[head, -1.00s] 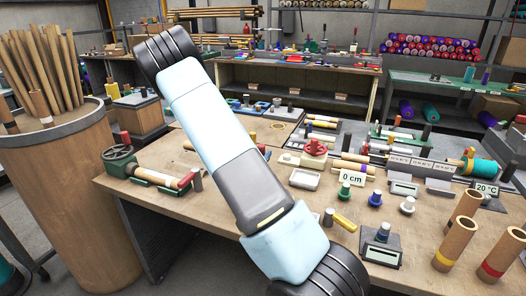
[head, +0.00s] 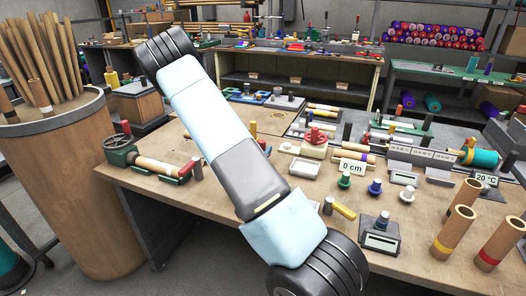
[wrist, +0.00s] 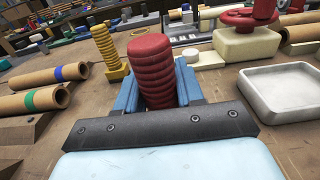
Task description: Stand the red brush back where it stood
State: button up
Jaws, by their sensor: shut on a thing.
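The red brush (wrist: 158,62) shows in the wrist view as a ribbed red handle, roughly upright in the picture. My gripper (wrist: 157,82) has its blue fingers on either side of the handle and is shut on it. The lower end of the brush is hidden behind my gripper, so I cannot tell whether it touches anything below. A ribbed yellow handle (wrist: 107,48) stands on a yellow base just left of it. In the head view my arm hides my gripper and the brush.
A white tray (wrist: 285,90) lies right of my gripper, with a red handwheel (head: 316,137) on a cream block behind it. Cardboard tubes (wrist: 35,98) with blue and green bands lie on the left. Upright tubes (head: 455,232) stand at the bench's right front.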

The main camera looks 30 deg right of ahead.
jog(key=shift+f, duration=0.4)
jog(key=o, duration=1.1)
